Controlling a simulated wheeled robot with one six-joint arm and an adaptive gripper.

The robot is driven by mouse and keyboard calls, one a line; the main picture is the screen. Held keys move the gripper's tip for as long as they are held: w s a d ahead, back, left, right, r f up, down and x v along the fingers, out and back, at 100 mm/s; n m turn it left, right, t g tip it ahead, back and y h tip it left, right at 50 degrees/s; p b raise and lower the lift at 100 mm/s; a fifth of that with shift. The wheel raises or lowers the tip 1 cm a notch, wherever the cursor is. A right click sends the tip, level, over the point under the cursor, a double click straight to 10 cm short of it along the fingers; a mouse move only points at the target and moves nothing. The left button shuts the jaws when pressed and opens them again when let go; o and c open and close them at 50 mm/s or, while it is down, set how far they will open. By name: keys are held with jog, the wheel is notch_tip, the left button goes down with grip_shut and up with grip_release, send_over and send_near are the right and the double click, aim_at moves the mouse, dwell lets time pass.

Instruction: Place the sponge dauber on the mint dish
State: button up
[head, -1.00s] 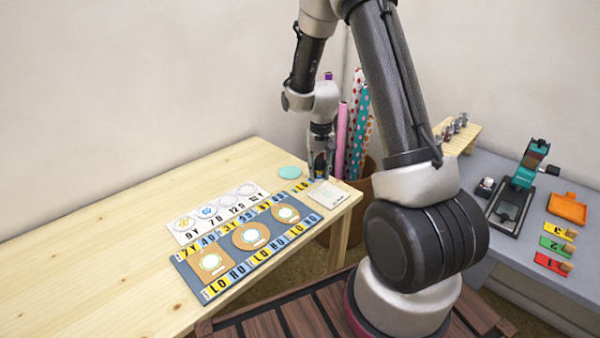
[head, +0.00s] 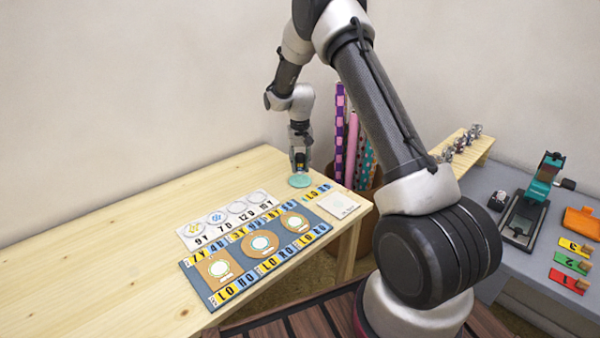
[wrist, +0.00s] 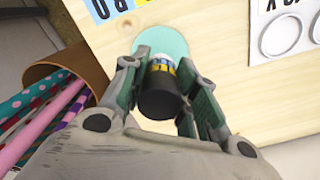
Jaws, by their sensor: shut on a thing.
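The sponge dauber (wrist: 159,92) has a dark body with a yellow and blue band, and my gripper (wrist: 160,78) is shut on it in the wrist view. The mint dish (wrist: 146,38) is a flat, round, pale green disc on the wooden table, partly hidden behind the dauber and fingers. In the head view the mint dish (head: 300,181) lies near the table's back edge. There my gripper (head: 300,163) points down directly over it with the dauber. I cannot tell whether the dauber touches the dish.
A grey-blue board (head: 218,290) with round stamp pads and lettered strips lies in front. A white strip with rings (head: 228,216) and a white square pad (head: 344,204) lie nearby. A bin of patterned rolls (head: 352,150) stands behind the table's right end. The table's left side is clear.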

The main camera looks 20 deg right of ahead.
aim_at(300, 171)
jog(key=shift+f, duration=1.65)
jog(key=shift+f, duration=0.2)
jog(key=o, duration=0.9)
jog(key=shift+r, duration=0.1)
